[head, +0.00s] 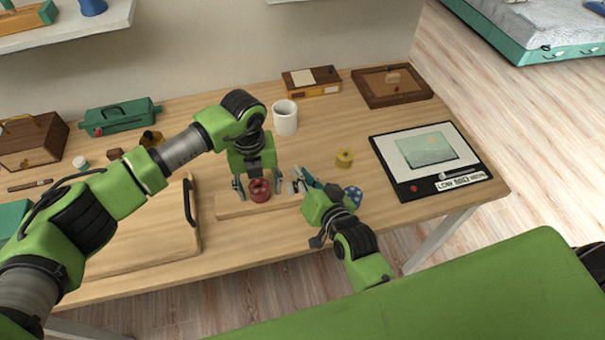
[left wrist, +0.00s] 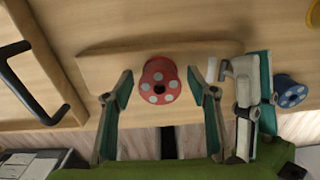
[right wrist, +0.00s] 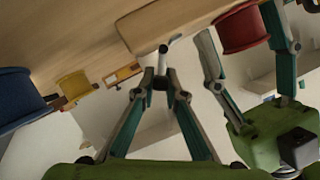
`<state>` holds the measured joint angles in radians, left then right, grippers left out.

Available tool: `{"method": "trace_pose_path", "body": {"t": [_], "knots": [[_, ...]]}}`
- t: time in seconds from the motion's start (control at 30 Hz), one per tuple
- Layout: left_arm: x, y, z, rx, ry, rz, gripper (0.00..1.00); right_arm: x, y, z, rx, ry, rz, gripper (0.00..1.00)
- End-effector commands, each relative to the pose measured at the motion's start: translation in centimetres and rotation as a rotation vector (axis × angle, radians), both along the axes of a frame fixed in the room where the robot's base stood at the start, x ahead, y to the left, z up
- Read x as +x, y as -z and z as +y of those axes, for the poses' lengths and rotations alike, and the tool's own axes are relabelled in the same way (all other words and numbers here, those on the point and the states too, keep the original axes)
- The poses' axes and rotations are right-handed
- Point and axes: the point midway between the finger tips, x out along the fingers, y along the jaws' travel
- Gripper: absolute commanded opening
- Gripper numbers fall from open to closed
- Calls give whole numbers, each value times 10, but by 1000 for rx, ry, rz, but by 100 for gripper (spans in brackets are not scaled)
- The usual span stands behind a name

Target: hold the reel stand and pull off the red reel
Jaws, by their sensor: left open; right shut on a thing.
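The reel stand (head: 232,208) is a pale wooden board lying on the desk; it also shows in the left wrist view (left wrist: 108,62). The red reel (head: 260,193) sits upright on it, with pale dots on its top face (left wrist: 158,84). My left gripper (head: 258,184) points down over the red reel, its open fingers on either side, apparently not touching it. My right gripper (right wrist: 161,82) is shut on a pale peg (right wrist: 163,54) at the stand's right end. The peg's lower part is hidden by the fingers. The red reel (right wrist: 241,30) also shows in the right wrist view.
A blue reel (head: 354,193) stands right of my right gripper, and a yellow reel (head: 344,158) behind it. A white mug (head: 285,118) stands behind.

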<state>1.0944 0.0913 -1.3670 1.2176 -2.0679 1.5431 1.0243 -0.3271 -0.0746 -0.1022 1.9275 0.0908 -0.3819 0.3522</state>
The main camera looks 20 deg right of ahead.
Motion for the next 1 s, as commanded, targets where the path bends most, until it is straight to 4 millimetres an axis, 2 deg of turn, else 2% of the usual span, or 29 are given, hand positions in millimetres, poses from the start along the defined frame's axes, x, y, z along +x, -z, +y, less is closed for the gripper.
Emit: {"method": "trace_pose_path", "body": {"t": [0.5,0.53,0.7,0.73,1.0], "knots": [[0,0,0,0,-1,0,53,0,1,1,1,-1,3,0],[0,0,0,0,-1,0,50,0,1,1,1,-1,3,0],[0,0,0,0,-1,0,6,-1,1,1,1,-1,3,0],[0,0,0,0,-1,0,1,-1,1,1,1,-1,3,0],[0,-3,0,0,-1,0,1,-1,1,1,1,-1,3,0]]}}
